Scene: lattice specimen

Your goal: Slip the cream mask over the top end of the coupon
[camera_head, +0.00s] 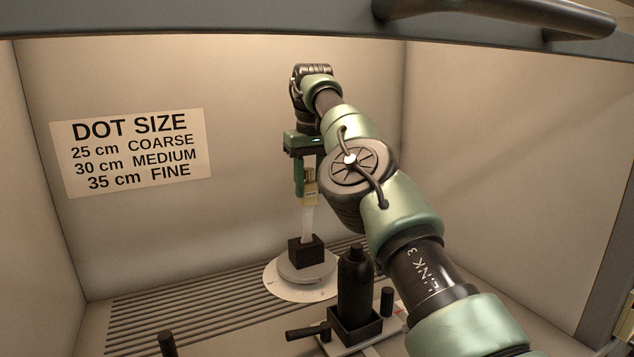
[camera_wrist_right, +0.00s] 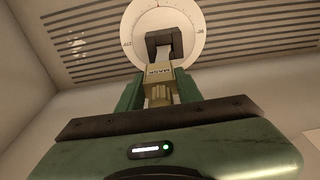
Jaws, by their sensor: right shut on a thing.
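The cream mask (camera_head: 310,187) is held between the green fingers of my right gripper (camera_head: 306,188), which is shut on it and points down. In the right wrist view the mask (camera_wrist_right: 158,74) sits between the fingertips (camera_wrist_right: 159,84), with lettering on it. The coupon (camera_head: 307,223) is a pale upright strip standing in a black block (camera_head: 306,252). Its upper end meets the mask's lower edge in the head view; how far it reaches inside, if at all, is hidden. The wrist view shows the block (camera_wrist_right: 163,42) just beyond the mask. My left gripper is not in view.
The block stands on a round white turntable (camera_head: 290,281) with marks, over a slatted floor (camera_head: 190,300). A black bottle (camera_head: 355,280) in a holder stands at its front right, close to my right arm. A dot-size sign (camera_head: 132,152) is on the back wall. A bar crosses the top.

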